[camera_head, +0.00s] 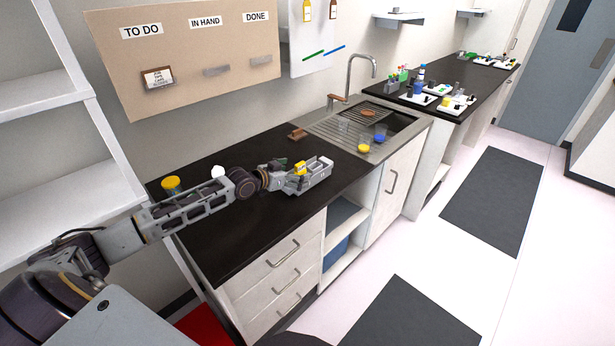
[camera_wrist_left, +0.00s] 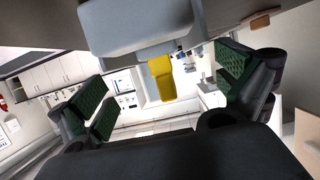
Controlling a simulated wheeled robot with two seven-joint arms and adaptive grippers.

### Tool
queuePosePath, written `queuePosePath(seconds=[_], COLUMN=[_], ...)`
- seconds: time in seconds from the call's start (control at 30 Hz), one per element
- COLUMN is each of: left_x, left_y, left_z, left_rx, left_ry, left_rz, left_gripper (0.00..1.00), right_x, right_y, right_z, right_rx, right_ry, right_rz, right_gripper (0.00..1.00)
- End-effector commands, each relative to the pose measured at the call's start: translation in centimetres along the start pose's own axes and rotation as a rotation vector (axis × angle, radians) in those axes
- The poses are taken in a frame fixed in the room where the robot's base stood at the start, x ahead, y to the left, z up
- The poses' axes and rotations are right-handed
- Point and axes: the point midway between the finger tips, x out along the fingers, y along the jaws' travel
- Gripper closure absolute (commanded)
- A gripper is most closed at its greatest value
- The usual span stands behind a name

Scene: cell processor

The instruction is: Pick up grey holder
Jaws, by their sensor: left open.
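The grey holder (camera_wrist_left: 130,32) shows in the left wrist view as a pale grey block with a yellow piece (camera_wrist_left: 162,78) on it. It lies across the gap between the two green-padded fingers of my left gripper (camera_wrist_left: 162,98). The fingers are spread apart and no pad visibly presses on the holder. In the head view my left gripper (camera_head: 306,176) is low over the black counter, with the yellow piece (camera_head: 300,168) among its grey parts. There the holder is hard to tell from the gripper. My right gripper is not in view.
The black counter (camera_head: 235,242) is mostly clear. A yellow-lidded jar (camera_head: 171,184) and a white item (camera_head: 218,172) stand near the arm. A brown block (camera_head: 297,134), the sink (camera_head: 385,125) and a blue-capped container (camera_head: 380,138) are beyond the gripper. A board (camera_head: 190,60) hangs behind.

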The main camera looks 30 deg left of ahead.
Motion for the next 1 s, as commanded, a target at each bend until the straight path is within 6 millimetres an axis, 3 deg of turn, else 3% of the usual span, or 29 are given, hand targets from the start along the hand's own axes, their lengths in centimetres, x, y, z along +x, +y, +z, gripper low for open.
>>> queuePosePath(seconds=[0.7, 1.0], left_x=[4.2, 5.0], left_y=[-0.4, -0.4], left_z=[0.3, 0.3], left_rx=[-0.001, 0.001], left_ry=[0.000, -0.001], left_rz=[-0.001, 0.000], left_gripper=[0.00, 0.00], right_x=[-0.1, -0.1], right_y=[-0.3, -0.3], right_z=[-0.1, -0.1], right_rx=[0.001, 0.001], right_ry=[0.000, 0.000], right_rz=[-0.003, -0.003], right_gripper=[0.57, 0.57])
